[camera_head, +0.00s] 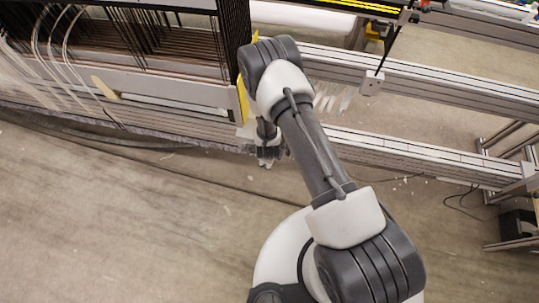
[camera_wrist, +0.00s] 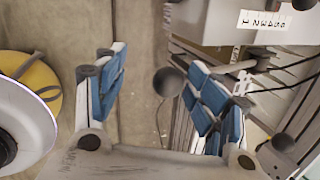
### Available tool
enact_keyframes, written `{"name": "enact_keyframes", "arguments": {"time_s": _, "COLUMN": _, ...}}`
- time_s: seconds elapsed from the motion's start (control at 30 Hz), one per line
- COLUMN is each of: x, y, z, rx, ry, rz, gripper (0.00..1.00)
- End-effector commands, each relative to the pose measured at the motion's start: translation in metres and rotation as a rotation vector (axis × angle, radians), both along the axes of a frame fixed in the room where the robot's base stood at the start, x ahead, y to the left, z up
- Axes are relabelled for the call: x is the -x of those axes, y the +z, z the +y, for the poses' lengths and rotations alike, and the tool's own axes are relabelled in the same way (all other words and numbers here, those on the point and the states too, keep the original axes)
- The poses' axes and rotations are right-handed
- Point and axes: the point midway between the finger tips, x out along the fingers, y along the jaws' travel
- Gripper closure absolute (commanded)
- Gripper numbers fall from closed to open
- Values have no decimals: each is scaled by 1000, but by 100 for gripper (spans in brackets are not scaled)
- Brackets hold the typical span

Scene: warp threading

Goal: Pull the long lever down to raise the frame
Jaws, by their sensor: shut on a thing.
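The long lever shows in the wrist view as a round dark grey knob (camera_wrist: 170,81) between my finger pads, nearer the right one. Its shaft is not clear to me. My gripper (camera_wrist: 158,82) has blue pads on both sides of the knob and is shut on it. In the head view my gripper (camera_head: 268,155) is low beside the loom's front beam, partly under my own arm, and the lever cannot be made out there. The loom's frame area with hanging threads (camera_head: 150,45) is at the upper left; I cannot tell which frame the lever moves.
Aluminium rails (camera_head: 430,85) run right from the loom. A small white block (camera_head: 371,83) hangs on a dark rod above them. The concrete floor (camera_head: 120,230) in front is clear.

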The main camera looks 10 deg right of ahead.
Motion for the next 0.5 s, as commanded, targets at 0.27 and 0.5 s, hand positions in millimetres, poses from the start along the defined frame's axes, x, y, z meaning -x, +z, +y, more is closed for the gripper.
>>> {"name": "enact_keyframes", "arguments": {"time_s": 0.27, "x": 15, "y": -9, "z": -6, "rx": 6, "ry": -12, "rz": 35, "gripper": 53}}
{"name": "enact_keyframes", "arguments": {"time_s": 0.5, "x": 17, "y": 2, "z": -5, "rx": 5, "ry": -14, "rz": 33, "gripper": 53}}
